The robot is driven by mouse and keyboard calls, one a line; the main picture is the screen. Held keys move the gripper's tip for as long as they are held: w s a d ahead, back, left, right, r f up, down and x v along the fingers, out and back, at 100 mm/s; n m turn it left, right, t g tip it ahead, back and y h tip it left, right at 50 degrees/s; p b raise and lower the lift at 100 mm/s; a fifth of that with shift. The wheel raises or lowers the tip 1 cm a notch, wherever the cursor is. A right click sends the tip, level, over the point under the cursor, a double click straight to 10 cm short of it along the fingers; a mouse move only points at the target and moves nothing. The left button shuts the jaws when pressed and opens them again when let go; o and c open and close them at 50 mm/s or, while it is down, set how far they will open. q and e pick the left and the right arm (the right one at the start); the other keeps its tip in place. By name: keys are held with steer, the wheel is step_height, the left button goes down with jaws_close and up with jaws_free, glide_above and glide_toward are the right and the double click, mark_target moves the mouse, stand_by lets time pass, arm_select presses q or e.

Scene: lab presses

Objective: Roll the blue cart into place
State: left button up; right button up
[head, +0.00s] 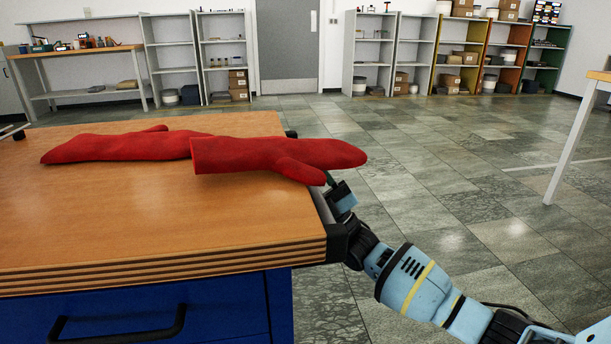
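The blue cart (172,314) stands close in front of me at the left, with a wooden top (170,232) and a blue drawer with a black handle (118,327). Two red oven mitts lie on the top: one farther left (120,148) and one in front of it (270,155), whose fingertip end reaches past the right edge. My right gripper (333,186) is at the cart's right side, beside the grey edge rail, just below the nearer mitt. Its fingertips are partly hidden, so its opening and any contact cannot be told. My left gripper is out of view.
Open tiled floor (450,190) lies to the right and beyond. A workbench (75,52) and shelves (222,50) stand along the back wall, with a grey door (287,45) between shelf groups. A white table leg (570,150) stands at the far right.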

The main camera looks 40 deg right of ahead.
jaws_close()
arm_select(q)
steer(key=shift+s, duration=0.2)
arm_select(e)
steer(key=shift+a, duration=0.15)
